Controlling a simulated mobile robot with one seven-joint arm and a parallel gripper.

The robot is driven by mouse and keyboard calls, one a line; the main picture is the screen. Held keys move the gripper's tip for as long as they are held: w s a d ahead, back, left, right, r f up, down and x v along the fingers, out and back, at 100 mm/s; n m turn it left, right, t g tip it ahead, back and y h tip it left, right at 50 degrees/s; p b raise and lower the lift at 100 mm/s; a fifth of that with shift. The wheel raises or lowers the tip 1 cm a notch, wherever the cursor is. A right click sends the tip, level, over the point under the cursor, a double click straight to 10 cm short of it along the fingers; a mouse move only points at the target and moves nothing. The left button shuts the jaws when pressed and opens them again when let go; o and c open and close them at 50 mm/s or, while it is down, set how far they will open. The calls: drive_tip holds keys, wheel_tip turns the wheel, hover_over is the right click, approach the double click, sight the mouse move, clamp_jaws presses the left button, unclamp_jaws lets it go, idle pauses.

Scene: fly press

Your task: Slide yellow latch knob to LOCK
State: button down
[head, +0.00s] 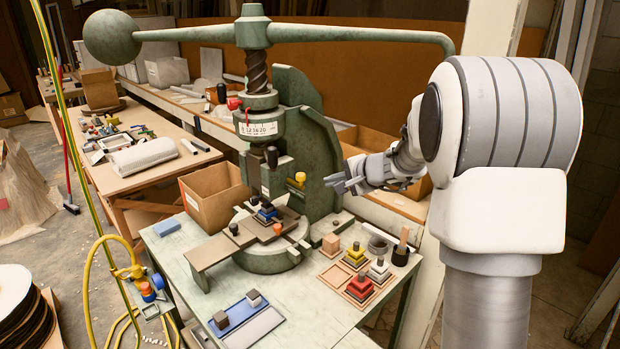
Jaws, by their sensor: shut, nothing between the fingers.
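The yellow latch knob (299,178) sits on the right side of the green fly press (312,140), above the press table. The LOCK mark is too small to read. My gripper (338,184) is to the right of the knob, at nearly the same height in the picture, and apart from it. Its fingers point left toward the press, and it is shut and empty. My arm reaches in from the right.
A long lever with a green ball (112,37) spans above the press. On the press's pale table are a blue tray (235,318), a wooden tray with stacked coloured pieces (345,290) and a small wooden block (331,244). A cardboard box (212,196) stands left of the press.

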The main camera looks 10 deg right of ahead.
drive_tip(key=p, duration=0.2)
approach(301, 176)
drive_tip(key=w+f, duration=0.3)
drive_tip(key=f, duration=0.1)
drive_tip(key=shift+w+a+f+p, duration=0.25)
drive_tip(key=shift+w+a+p, duration=0.1)
drive_tip(key=shift+w+a, duration=0.5)
drive_tip(key=shift+w, duration=0.15)
drive_tip(key=shift+w+a+b, duration=0.45)
drive_tip(key=shift+w+a, duration=0.2)
drive_tip(key=shift+w, duration=0.25)
drive_tip(key=shift+r, duration=0.1)
